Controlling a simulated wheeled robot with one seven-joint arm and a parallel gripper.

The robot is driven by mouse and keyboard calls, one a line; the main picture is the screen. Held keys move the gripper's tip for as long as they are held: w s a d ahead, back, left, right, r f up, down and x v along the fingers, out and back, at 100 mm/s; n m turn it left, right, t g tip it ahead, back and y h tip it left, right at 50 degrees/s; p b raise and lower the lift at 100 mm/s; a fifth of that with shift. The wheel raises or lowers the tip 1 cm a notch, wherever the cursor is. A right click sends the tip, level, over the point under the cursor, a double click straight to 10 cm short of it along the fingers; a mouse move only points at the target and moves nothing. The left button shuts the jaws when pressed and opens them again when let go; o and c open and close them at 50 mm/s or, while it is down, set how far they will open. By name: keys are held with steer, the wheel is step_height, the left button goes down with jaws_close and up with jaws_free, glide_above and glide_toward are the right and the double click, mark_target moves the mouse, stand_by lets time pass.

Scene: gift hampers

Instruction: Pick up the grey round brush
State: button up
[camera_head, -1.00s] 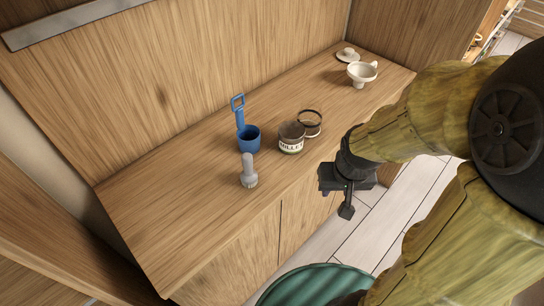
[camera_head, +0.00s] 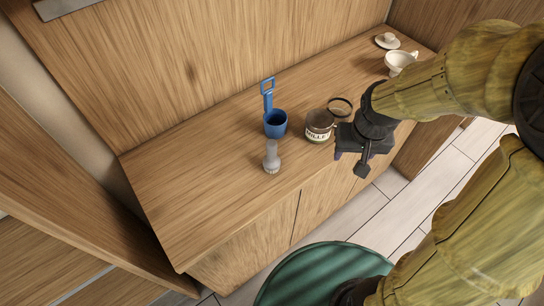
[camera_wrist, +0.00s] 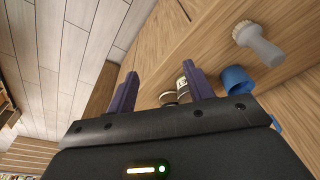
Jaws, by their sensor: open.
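The grey round brush (camera_head: 271,157) stands upright on the wooden counter, near its front edge, handle up and bristles down. It also shows in the wrist view (camera_wrist: 259,44) at the upper right, outside the jaws. My gripper (camera_head: 362,163) is to the right of the brush, over the counter's front edge, open and empty. Its two dark fingers show in the wrist view (camera_wrist: 160,92), spread apart.
A blue scoop (camera_head: 275,124) stands just behind the brush. The counter's left part (camera_head: 190,185) is clear.

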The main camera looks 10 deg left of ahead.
steer(key=w+a+r+n+p, duration=0.25)
steer(key=a+r, duration=0.35)
steer(key=a, duration=0.5)
step_height(320, 180, up, 2)
steer(key=n+g+p, duration=0.1)
steer(key=p, duration=0.1)
glide_above(270, 142)
steer(key=s, duration=0.2)
steer(key=shift+w+d, duration=0.1)
steer(key=shift+d, duration=0.25)
steer(key=shift+f, duration=0.1)
steer(key=f, duration=0.4)
steer(key=w+f+p, duration=0.1)
steer(key=f, duration=0.3)
steer(key=f+p, duration=0.1)
steer(key=f, duration=0.3)
steer(key=shift+w+a, duration=0.2)
steer(key=shift+a, duration=0.1)
